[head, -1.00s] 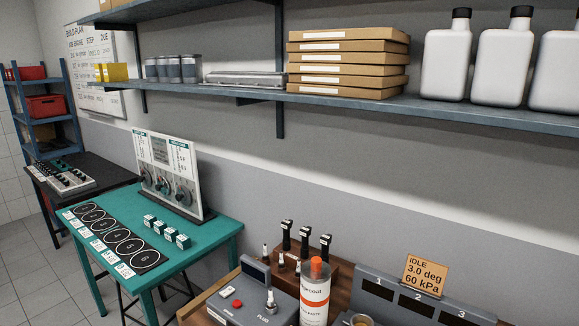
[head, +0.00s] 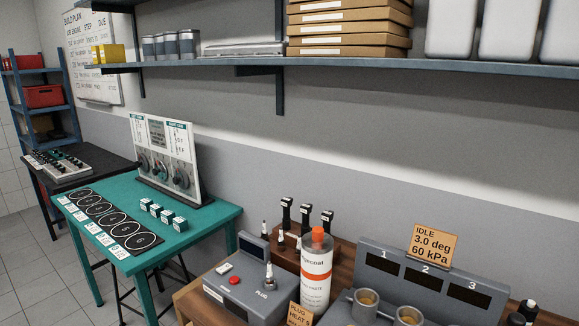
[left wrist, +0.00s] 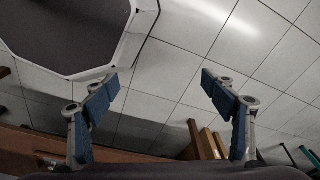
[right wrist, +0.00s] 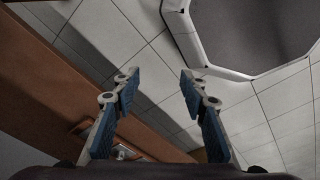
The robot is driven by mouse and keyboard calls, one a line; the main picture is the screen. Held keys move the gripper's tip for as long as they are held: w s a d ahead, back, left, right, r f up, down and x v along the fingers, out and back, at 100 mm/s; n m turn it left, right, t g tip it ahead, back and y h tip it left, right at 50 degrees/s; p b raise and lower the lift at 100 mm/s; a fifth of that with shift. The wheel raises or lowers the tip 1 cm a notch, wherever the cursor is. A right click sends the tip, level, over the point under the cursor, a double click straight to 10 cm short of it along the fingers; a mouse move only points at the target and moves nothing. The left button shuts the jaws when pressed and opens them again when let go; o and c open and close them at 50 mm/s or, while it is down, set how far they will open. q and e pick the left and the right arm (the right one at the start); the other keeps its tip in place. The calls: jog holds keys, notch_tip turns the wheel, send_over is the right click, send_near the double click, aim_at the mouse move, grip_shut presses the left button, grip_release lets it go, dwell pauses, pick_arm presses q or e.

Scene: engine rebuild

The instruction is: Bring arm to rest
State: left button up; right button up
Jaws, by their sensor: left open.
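My left gripper (left wrist: 160,82) shows in the left wrist view, open, with its two blue-padded fingers wide apart and nothing between them. My right gripper (right wrist: 160,80) shows in the right wrist view, also open and empty, its fingers a little closer together. Behind both grippers is tiled floor, with part of a dark octagonal panel with a white rim, which I take to be my own base. Neither arm nor gripper shows in the head view.
A wooden bench holds a grey plug device (head: 240,292), a white bottle (head: 316,272) and a grey numbered display unit (head: 405,275). A teal table (head: 120,190) stands at left. A wall shelf (head: 350,66) runs above. Brown wooden edges (right wrist: 75,90) lie close beside my right gripper.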

pick_arm(q)
jog(key=s+a+f+b, duration=0.1)
jog(key=s+f, duration=0.4)
jog(key=s, duration=0.1)
jog(key=shift+s+a, duration=0.15)
jog(key=shift+s, duration=0.05)
pick_arm(e)
jog(key=s+d+f, duration=0.1)
jog(key=s+f, duration=0.4)
jog(key=s, duration=0.1)
jog(key=shift+s+d, duration=0.15)
jog(key=shift+s, duration=0.05)
pick_arm(q)
jog(key=shift+f, duration=0.1)
pick_arm(e)
jog(key=shift+f, duration=0.1)
